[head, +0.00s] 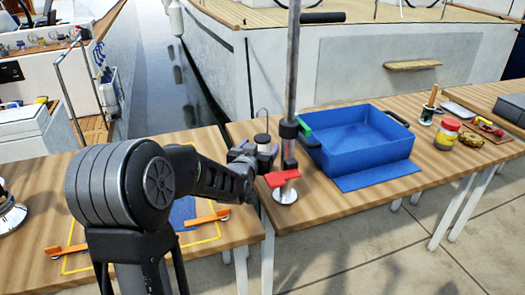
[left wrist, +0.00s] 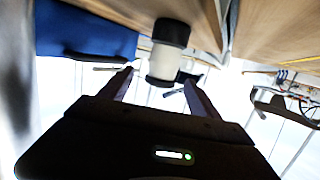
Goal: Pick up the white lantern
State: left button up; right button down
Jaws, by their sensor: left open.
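The white lantern (head: 263,150) stands at the left end of the right-hand table, with a dark cap and a thin wire handle above it. My left gripper (head: 252,158) is at the lantern and partly hides its lower part in the head view. In the left wrist view the lantern (left wrist: 165,62) shows a white body with dark ends, between the two spread fingers of the left gripper (left wrist: 158,84). The jaws are open. I cannot tell whether either finger touches it. My right gripper is not in view.
A metal pole (head: 292,70) stands just right of the lantern, with a red piece (head: 282,178) near its base. A blue bin (head: 360,145) is further right. A jar (head: 447,133) and a mug (head: 427,114) stand beyond. A gap separates the two tables.

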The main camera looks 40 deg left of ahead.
aim_at(261, 144)
pick_arm(q)
jog(key=x, duration=0.4)
jog(key=shift+w+a+f, duration=0.15)
jog(key=shift+w+a, duration=0.1)
jog(key=shift+w, duration=0.05)
jog(key=shift+c, duration=0.2)
grip_shut()
dwell(0.7)
